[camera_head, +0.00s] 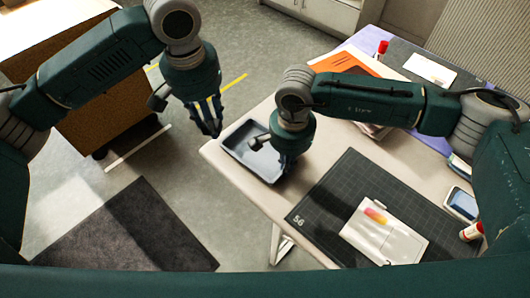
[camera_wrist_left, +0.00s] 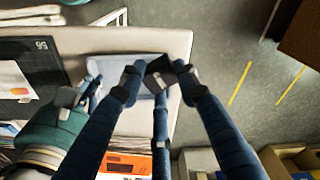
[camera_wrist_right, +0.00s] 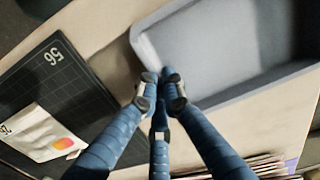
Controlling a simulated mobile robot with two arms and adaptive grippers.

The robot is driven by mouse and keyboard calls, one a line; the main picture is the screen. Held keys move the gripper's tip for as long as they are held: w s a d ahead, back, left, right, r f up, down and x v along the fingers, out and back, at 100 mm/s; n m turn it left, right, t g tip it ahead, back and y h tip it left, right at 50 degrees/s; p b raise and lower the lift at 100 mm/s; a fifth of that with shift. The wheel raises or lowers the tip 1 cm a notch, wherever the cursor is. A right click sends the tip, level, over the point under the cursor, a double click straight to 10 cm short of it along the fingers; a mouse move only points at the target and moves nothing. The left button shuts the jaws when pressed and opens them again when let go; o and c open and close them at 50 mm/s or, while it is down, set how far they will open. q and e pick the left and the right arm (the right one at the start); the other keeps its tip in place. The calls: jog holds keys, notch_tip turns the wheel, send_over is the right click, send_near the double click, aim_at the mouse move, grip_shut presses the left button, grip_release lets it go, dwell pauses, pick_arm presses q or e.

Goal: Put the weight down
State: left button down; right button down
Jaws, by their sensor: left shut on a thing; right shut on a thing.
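The weight, a small dark block (camera_wrist_left: 158,72), shows between the fingertips of my left gripper (camera_wrist_left: 160,75) in the left wrist view. In the head view my left gripper (camera_head: 208,122) hangs just left of the table corner, with the block hard to make out. A blue-grey tray (camera_head: 238,140) lies at the table's left end. My right gripper (camera_head: 290,160) is shut at the tray's right side; in the right wrist view its fingertips (camera_wrist_right: 160,88) meet at the tray's rim (camera_wrist_right: 140,50), partly hiding it. The tray floor that shows looks empty.
The pale table (camera_head: 325,140) holds a dark cutting mat (camera_head: 325,200) with a white card packet (camera_head: 385,235), an orange booklet (camera_head: 345,64), a phone (camera_head: 461,203) and glue sticks (camera_head: 472,232). A brown cabinet (camera_head: 95,105) stands left across open floor.

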pick_arm(q)
jog(key=w+d+f+m, duration=0.2)
jog(key=w+d+f, duration=0.1)
jog(key=d, duration=0.4)
pick_arm(e)
jog(key=shift+d, duration=0.1)
pick_arm(q)
send_over(246, 152)
notch_tip(246, 152, down, 5)
jog(key=shift+s+a+f, duration=0.1)
jog(key=shift+s, duration=0.05)
jog(key=shift+f, duration=2.15)
jog(key=shift+f, duration=0.5)
jog(key=c, duration=1.5)
grip_release()
jog(key=shift+c, duration=0.2)
notch_tip(246, 152, up, 13)
jog(key=shift+s, duration=0.4)
